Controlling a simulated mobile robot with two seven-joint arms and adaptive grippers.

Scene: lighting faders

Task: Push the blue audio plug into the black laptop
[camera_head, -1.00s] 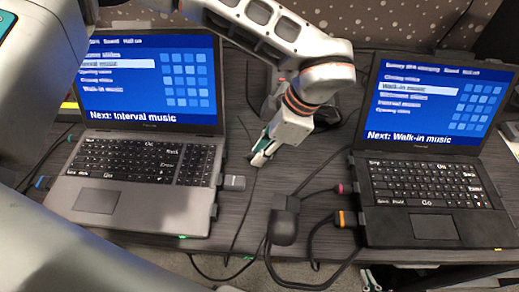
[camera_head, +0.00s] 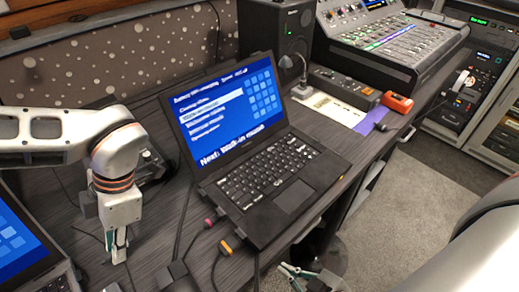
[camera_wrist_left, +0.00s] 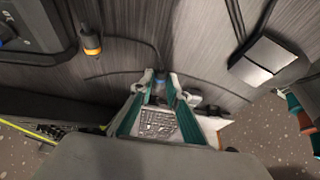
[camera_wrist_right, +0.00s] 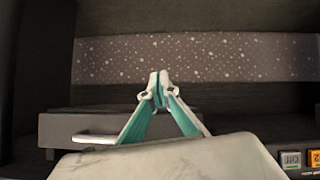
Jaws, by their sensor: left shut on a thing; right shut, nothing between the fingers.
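The black laptop (camera_head: 272,178) stands open on the table in the middle of the head view, its lit blue screen (camera_head: 228,108) facing me. My left gripper (camera_head: 117,250) points down left of the black laptop, apart from it. In the left wrist view it (camera_wrist_left: 160,88) is shut on the blue audio plug (camera_wrist_left: 162,80); only a little blue and a dark cable show between the fingers. In the head view I cannot make out the plug. My right gripper (camera_head: 300,275) is shut and empty below the black laptop's front; it also shows in the right wrist view (camera_wrist_right: 158,88).
A magenta plug (camera_head: 209,222) and an orange plug (camera_head: 226,248) on dark cables lie by the black laptop's left side. A grey laptop (camera_head: 55,280) is at the lower left. A speaker (camera_head: 275,38), fader desk (camera_head: 385,45) and red device (camera_head: 397,102) stand behind and right.

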